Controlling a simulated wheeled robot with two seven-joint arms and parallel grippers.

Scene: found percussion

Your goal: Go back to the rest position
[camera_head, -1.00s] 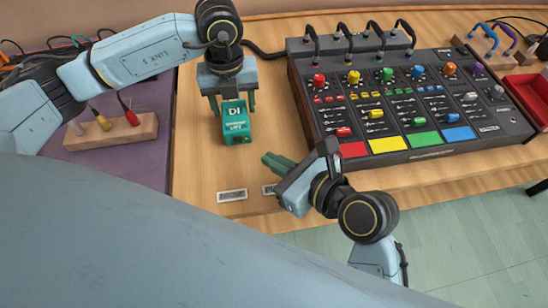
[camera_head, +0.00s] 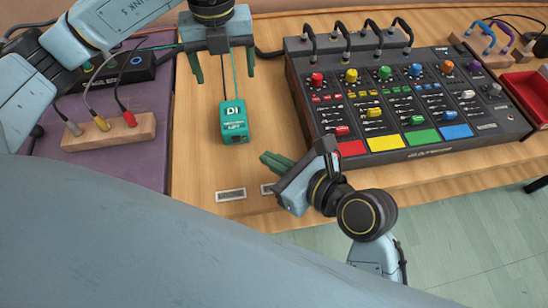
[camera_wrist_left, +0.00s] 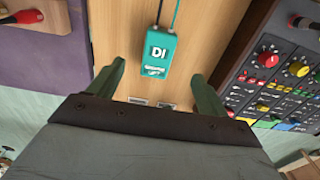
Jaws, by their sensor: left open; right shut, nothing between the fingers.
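My left gripper (camera_head: 222,68) is open and empty above the wooden table, behind and above a teal DI box (camera_head: 234,122). The DI box stands on the wood with cables running from its back. In the left wrist view the DI box (camera_wrist_left: 157,52) shows beyond and between the open fingers (camera_wrist_left: 160,92), apart from them. My right gripper (camera_head: 272,162) is shut and empty near the table's front edge, in front of the mixer and to the right of the DI box.
A black mixer (camera_head: 405,148) with coloured knobs and pads fills the right of the table. A wooden block with plugs (camera_head: 108,136) and a dark box (camera_head: 120,70) are on the purple mat (camera_head: 150,165) at left. A red tray (camera_head: 526,92) is far right. Two small labels (camera_head: 231,195) lie at the front.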

